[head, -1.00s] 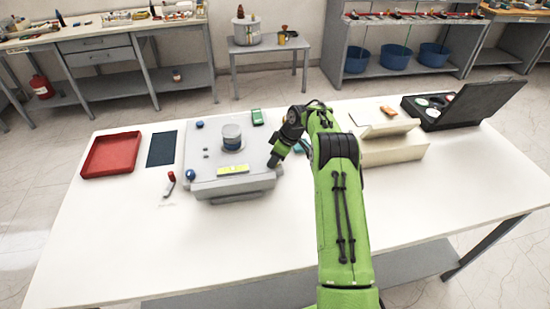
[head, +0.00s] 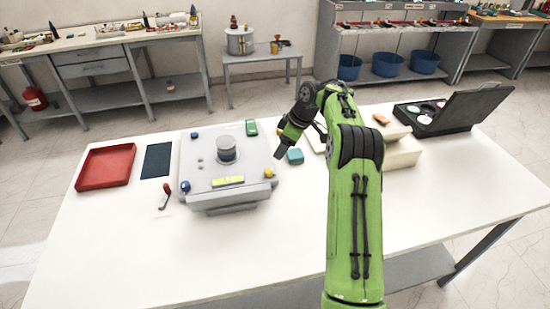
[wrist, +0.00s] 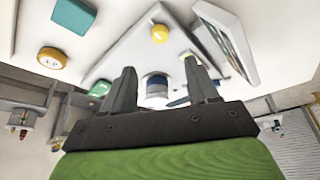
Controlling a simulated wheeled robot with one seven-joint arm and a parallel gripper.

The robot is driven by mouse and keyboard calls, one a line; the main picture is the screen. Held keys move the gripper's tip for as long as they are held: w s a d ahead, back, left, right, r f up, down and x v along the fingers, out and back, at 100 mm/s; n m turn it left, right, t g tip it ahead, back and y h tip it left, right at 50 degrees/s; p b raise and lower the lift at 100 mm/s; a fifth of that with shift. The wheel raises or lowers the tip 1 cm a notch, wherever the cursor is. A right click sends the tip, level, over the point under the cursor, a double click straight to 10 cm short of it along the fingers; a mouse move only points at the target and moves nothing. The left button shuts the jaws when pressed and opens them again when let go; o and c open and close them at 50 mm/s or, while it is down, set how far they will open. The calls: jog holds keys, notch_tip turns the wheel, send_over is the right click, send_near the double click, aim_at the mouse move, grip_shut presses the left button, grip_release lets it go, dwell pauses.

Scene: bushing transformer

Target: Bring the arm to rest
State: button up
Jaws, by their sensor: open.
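My green arm reaches forward over the right part of the white table (head: 150,262). My gripper (head: 281,153) hangs above the table, just right of the grey transformer unit (head: 205,183), and does not touch it. In the wrist view my gripper (wrist: 165,78) has its two dark fingers apart with nothing held between them. The unit carries a grey and blue cylinder (head: 226,150) in its middle, which also shows beyond the fingers in the wrist view (wrist: 156,86). A yellow knob (head: 269,173) and a blue knob (head: 185,186) sit at its front corners.
A red tray (head: 105,167), a dark mat (head: 157,160) and a red-handled tool (head: 165,196) lie on the left. A teal block (head: 295,156) lies near my gripper. A cream box (head: 402,152) and an open black case (head: 465,108) stand right. The table's front is clear.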

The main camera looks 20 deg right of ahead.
jog(key=v, duration=0.3)
jog(key=shift+s+r, duration=0.1)
jog(key=shift+r, duration=0.15)
jog(key=s+a+r+m+h, duration=0.2)
jog(key=s+a+r+m, duration=0.2)
jog(key=s+a+r, duration=0.95)
jog(key=s+a+f+m+t, duration=0.1)
jog(key=s+f+m, duration=0.1)
jog(key=s, duration=0.9)
jog(key=s+a+f+m+t+h, duration=0.1)
jog(key=s+a+f+m, duration=0.1)
jog(key=s, duration=0.9)
jog(key=shift+s+m, duration=0.3)
jog(key=shift+m, duration=0.4)
